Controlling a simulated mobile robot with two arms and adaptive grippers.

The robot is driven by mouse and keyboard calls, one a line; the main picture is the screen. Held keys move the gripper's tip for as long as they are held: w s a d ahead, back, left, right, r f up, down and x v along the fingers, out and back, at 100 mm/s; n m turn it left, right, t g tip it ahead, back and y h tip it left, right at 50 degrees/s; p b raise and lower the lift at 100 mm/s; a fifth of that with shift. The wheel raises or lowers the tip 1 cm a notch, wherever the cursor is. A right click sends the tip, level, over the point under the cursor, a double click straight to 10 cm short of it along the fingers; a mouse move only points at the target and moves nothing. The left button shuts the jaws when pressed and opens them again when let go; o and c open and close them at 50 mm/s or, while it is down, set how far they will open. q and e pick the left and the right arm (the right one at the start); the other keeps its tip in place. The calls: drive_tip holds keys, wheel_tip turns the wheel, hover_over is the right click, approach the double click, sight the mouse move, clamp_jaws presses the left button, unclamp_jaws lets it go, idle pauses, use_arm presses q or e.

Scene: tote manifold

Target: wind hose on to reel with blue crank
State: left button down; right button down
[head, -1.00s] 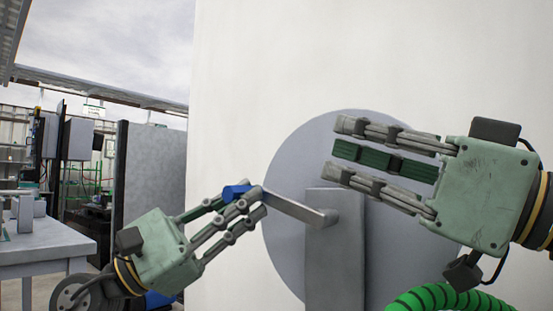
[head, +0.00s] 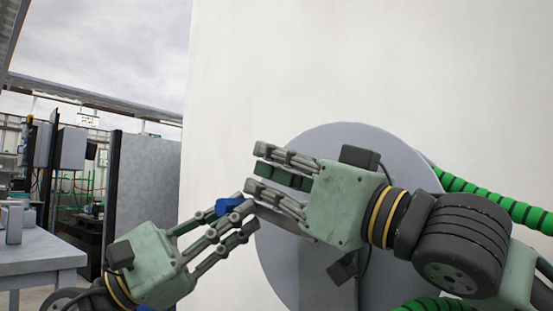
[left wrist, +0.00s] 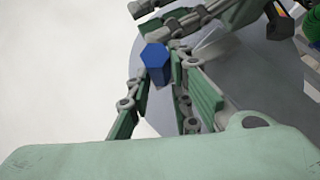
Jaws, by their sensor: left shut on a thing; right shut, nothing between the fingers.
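The blue crank handle (head: 230,205) shows between the fingers of my left gripper (head: 238,218), which is shut on it, left of the reel. In the left wrist view the blue handle (left wrist: 155,62) is a hexagonal block between the fingers. The reel is a large grey disc (head: 345,140) in front of a pale wall. My right gripper (head: 262,172) is shut and empty, just above and right of the left fingertips, in front of the reel. It hides most of the crank arm. The green ribbed hose (head: 490,200) passes behind my right arm.
A grey table (head: 45,252) stands at the far left, with a grey upright panel (head: 150,180) and equipment behind it. The pale wall (head: 400,70) above the reel is bare. The two grippers are very close together.

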use_arm(q)
drive_tip(key=shift+s+d+f, duration=0.2)
drive_tip(key=shift+s+d, duration=0.05)
drive_tip(key=shift+d, duration=0.15)
use_arm(e)
drive_tip(key=shift+f, duration=0.1)
drive_tip(key=shift+w+a+f, duration=0.25)
drive_tip(key=shift+a+f, duration=0.25)
drive_tip(key=shift+f, duration=0.1)
use_arm(q)
drive_tip(key=c, duration=2)
unclamp_jaws()
drive_tip(key=o, duration=0.4)
drive_tip(key=shift+d+r, duration=0.1)
drive_tip(key=shift+d, duration=0.05)
use_arm(e)
drive_tip(key=shift+d, duration=0.2)
